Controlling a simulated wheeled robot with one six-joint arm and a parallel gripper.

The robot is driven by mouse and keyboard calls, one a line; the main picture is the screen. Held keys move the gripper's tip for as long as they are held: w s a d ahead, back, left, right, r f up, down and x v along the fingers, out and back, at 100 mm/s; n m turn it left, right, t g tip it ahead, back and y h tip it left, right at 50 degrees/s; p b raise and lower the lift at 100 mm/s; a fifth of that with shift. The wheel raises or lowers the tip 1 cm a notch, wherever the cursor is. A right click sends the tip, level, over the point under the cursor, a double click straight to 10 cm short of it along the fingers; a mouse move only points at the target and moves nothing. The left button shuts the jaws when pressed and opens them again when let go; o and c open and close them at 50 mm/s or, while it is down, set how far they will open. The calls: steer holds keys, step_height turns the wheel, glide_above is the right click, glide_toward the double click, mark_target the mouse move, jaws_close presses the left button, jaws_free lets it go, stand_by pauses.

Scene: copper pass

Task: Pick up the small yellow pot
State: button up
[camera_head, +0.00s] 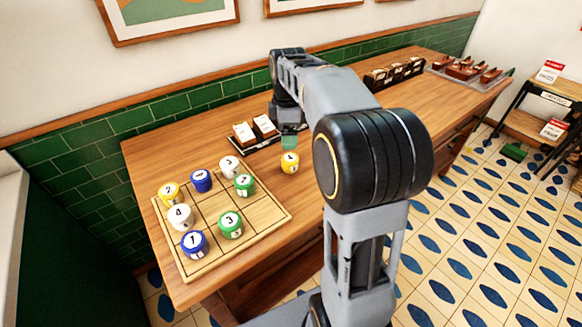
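A second yellow pot (169,194), marked 2, stands at the board's left edge. I cannot tell a clear size difference between them.
A wooden grid board (262,212) holds several white, blue and green pots. More card holders (393,75) and a tray of brown items (466,71) stand farther right. A tiled wall (80,170) runs behind.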

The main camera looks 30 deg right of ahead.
mark_target(292, 157)
steer(key=w+f+n, duration=0.1)
steer(key=f, duration=0.2)
steer(key=d+f, duration=0.1)
steer(key=f, duration=0.1)
steer(key=w+d+f+n+b, duration=0.1)
steer(key=f, duration=0.2)
steer(key=shift+w+d+f+n+g, duration=0.2)
steer(key=shift+w+f+n+g, duration=0.1)
steer(key=shift+f, duration=3.1)
steer(key=shift+c, duration=0.5)
steer(key=c, duration=0.9)
steer(key=shift+c, duration=0.4)
steer(key=shift+r, duration=0.15)
